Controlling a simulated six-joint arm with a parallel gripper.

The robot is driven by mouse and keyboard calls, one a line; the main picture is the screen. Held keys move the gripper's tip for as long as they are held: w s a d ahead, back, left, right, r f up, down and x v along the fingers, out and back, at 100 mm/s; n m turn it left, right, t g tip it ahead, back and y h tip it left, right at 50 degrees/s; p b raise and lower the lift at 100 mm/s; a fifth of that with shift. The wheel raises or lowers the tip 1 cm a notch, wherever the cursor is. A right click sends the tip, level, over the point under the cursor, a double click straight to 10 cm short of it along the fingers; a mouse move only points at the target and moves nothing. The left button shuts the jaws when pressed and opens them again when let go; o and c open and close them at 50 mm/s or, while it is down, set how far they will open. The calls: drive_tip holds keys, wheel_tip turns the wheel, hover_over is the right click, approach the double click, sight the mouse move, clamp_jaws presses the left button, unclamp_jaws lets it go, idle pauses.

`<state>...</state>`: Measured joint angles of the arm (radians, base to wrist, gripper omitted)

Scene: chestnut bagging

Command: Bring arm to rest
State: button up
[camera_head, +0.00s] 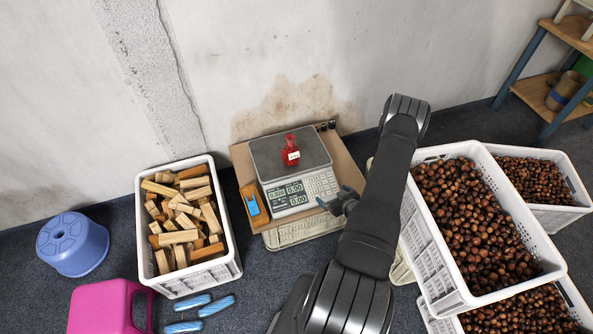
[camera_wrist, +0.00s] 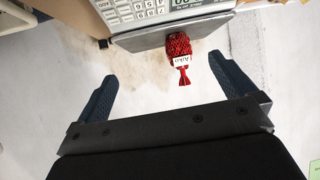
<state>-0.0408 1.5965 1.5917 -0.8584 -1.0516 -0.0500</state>
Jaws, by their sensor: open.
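My gripper (camera_head: 335,201) is in front of the scale, near the right end of its keypad, and holds nothing. In the wrist view my gripper (camera_wrist: 168,88) has its two dark blue fingers spread wide apart with empty space between them. A small red net bag (camera_head: 291,150) with a white label stands on the scale's grey plate, tied at the top. The bag also shows upside down in the wrist view (camera_wrist: 179,48), beyond the fingers and apart from them. The scale (camera_head: 290,192) has a lit green display.
White crates of chestnuts (camera_head: 520,297) stand to the right, close to my arm. A white crate of wood blocks (camera_head: 228,262) stands to the left. A wall is behind.

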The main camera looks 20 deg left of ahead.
drive_tip(key=x, duration=1)
drive_tip(key=shift+s+a+f, duration=0.2)
drive_tip(key=shift+s+a, duration=0.05)
drive_tip(key=shift+s, duration=0.1)
drive_tip(key=v, duration=1)
